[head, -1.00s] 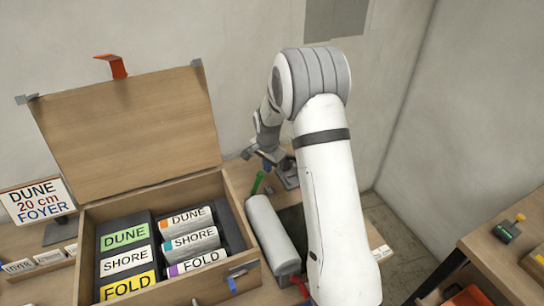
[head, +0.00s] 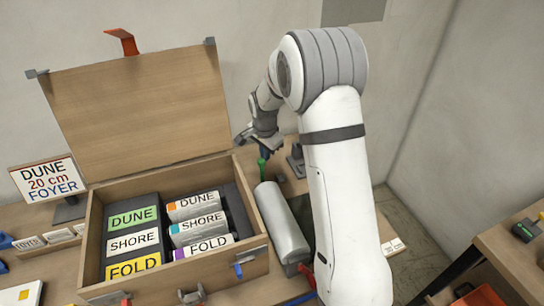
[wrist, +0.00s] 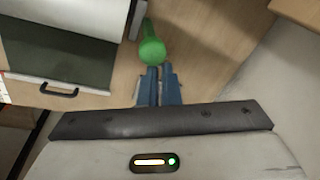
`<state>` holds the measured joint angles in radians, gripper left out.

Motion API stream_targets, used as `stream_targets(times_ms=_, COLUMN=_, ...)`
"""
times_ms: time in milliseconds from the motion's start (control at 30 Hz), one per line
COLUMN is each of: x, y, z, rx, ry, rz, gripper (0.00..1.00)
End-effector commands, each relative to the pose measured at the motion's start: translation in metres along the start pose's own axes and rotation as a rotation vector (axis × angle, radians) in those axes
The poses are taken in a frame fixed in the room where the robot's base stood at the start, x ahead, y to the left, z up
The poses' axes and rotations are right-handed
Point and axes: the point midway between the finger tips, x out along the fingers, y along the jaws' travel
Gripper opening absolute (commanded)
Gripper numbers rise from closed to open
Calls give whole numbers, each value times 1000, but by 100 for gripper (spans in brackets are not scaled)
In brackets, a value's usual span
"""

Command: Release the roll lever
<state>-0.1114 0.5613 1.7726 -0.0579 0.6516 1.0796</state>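The roll lever (head: 262,168) is a green handle at the far end of a grey roll (head: 283,222), right of the open wooden case. In the wrist view the lever's rounded green end (wrist: 152,50) lies just ahead of my fingertips. My gripper (head: 264,153) is over the lever's top in the head view. Its blue fingers (wrist: 159,72) are close together with only a thin gap, and nothing shows between them. I cannot tell whether they touch the lever. The lever's base is mostly hidden.
The wooden case (head: 175,275) with an upright lid holds labelled blocks and rolls. A sign (head: 47,178) reads DUNE 20 cm FOYER. A dark green sheet (wrist: 60,55) lies beside the roll. A second table (head: 500,255) stands at right, with floor between.

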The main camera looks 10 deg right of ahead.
Motion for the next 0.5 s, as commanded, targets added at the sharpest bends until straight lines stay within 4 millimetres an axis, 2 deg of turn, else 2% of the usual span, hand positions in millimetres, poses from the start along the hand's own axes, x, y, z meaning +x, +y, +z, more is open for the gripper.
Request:
stream_targets(times_ms=300, x=-2, y=-1, z=5, rx=-1, ry=-8, rz=2, gripper=0)
stream_targets(times_ms=367, x=-7, y=-1, z=5, rx=-1, ry=-7, rz=0, gripper=0)
stream_targets(times_ms=500, x=-30, y=-2, z=3, rx=0, ry=-6, rz=-3, gripper=0)
